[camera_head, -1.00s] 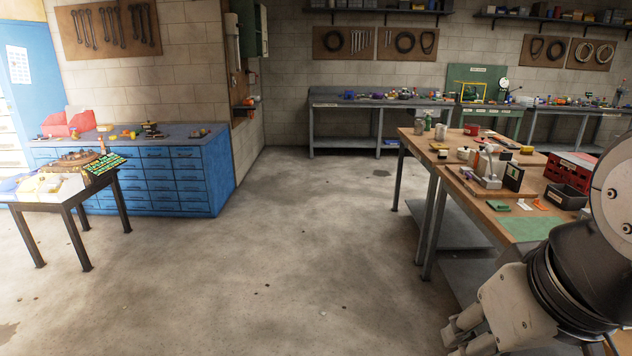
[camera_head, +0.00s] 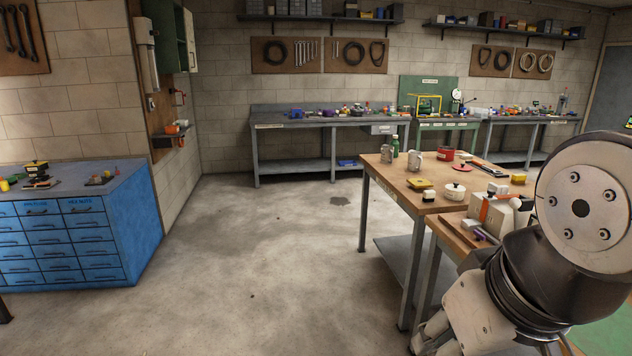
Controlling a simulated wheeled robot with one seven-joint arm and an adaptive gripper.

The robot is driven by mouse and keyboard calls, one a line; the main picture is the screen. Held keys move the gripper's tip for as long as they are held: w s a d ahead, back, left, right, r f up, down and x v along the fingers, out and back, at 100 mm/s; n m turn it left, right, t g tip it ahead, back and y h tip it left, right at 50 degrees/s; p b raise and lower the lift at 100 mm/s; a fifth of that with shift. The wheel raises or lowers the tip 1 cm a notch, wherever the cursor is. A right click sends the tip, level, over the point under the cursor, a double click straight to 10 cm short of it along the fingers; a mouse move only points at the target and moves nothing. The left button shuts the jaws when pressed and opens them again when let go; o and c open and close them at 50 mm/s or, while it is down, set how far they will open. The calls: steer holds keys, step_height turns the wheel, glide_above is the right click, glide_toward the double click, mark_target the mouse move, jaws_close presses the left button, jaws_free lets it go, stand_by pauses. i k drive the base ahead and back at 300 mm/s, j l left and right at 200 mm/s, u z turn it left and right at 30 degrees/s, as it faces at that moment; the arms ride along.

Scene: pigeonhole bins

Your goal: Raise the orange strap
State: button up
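I cannot clearly identify the orange strap. A small orange piece (camera_head: 486,207) shows at the left side of a whitish block-like device (camera_head: 509,213) on the near right wooden bench; it is too small to tell whether it is a strap. My gripper (camera_head: 428,338) is low at the right, in front of the bench and apart from the device in the picture. Its fingers are partly cut off by the bottom edge, and I cannot tell whether they are open or shut. My arm hides much of the bench top.
A blue drawer cabinet (camera_head: 135,225) stands left. Grey and green benches line the back wall. The floor (camera_head: 260,270) between is clear.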

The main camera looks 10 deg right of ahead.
mark_target(491, 196)
steer(key=i+z, duration=0.2)
steer(key=i, duration=0.3)
steer(key=i+j+z, duration=0.2)
steer(key=i, duration=0.25)
steer(key=i+j+z, duration=0.2)
steer(key=i, duration=0.3)
steer(key=i+j+z, duration=0.1)
steer(key=i+z, duration=0.3)
steer(key=i+j+z, duration=0.15)
steer(key=z, duration=0.25)
steer(key=i+j+z, duration=0.4)
steer(key=l, duration=0.1)
